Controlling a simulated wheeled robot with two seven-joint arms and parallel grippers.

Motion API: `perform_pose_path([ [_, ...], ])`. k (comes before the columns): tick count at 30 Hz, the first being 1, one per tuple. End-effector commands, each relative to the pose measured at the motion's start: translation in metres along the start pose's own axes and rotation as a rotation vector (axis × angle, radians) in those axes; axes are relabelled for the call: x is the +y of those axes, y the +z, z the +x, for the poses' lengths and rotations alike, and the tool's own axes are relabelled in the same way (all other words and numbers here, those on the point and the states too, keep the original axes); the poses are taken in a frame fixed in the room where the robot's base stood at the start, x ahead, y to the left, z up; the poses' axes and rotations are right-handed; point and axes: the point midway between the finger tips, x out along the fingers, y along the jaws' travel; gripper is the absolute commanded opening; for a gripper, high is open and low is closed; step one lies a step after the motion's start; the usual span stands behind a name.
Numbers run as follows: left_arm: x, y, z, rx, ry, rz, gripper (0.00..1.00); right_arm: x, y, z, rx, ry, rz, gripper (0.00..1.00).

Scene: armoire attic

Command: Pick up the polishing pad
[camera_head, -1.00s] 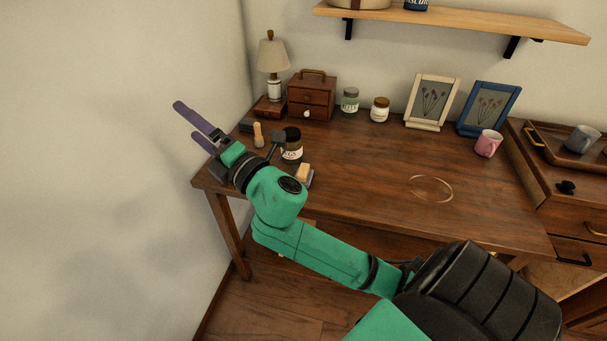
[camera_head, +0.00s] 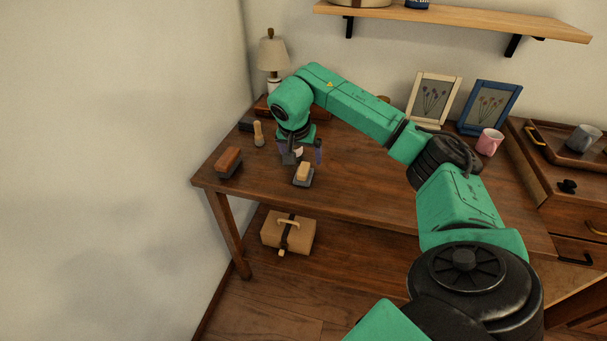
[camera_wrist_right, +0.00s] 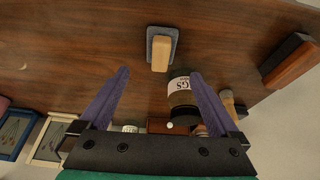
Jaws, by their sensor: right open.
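The polishing pad, which I take to be the grey felt block with a tan wooden grip, lies on the desk in the head view (camera_head: 304,173). It also shows in the right wrist view (camera_wrist_right: 161,45), at the top centre beyond the fingertips. My right gripper (camera_head: 301,155) points down over the desk just behind the pad, open and empty. In the right wrist view its two purple fingers (camera_wrist_right: 160,73) are spread wide, apart from the pad. My left gripper is not in view.
A labelled dark jar (camera_wrist_right: 181,90) stands close to one right finger. A brown brush (camera_head: 228,161) lies at the desk's left end, with a small wooden-handled brush (camera_head: 258,133) behind it. A pink mug (camera_head: 490,142) and frames stand right. The desk's front middle is clear.

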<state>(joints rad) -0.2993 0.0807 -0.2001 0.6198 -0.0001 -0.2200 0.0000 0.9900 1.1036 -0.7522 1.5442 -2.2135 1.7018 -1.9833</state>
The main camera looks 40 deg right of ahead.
Motion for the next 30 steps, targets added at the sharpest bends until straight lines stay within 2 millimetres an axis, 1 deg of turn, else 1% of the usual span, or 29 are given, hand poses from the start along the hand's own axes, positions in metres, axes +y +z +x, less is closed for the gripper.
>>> perform_pose_path([
  [1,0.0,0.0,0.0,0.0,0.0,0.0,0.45,0.0,0.001,0.01,-0.003,0.002,0.0,0.97],
  [7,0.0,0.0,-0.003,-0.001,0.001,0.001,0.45,0.0,0.003,0.037,-0.003,-0.001,0.0,0.97],
  [12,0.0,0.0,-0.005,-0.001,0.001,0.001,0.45,0.0,0.005,0.07,-0.004,-0.002,0.0,0.97],
  [15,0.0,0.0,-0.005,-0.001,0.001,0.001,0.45,0.0,0.005,0.078,-0.001,-0.003,0.0,0.97],
  [20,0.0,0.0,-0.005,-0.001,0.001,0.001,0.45,0.0,0.005,0.078,0.0,-0.004,0.0,0.97],
  [23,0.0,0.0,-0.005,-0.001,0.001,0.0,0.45,0.0,0.005,0.078,0.0,-0.004,0.0,0.63],
  [24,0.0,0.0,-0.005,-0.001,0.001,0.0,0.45,0.0,0.005,0.078,0.0,-0.004,0.0,0.48],
  [26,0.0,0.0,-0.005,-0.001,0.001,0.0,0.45,0.0,0.005,0.077,0.0,-0.004,0.0,0.25],
  [27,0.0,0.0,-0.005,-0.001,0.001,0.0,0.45,0.0,0.005,0.077,-0.001,-0.004,0.0,0.1],
  [28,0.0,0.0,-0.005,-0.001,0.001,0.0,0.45,-0.001,0.005,0.077,0.0,-0.005,0.0,0.07],
  [30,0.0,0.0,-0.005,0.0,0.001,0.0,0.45,-0.001,0.005,0.077,0.0,-0.005,0.0,0.07],
])
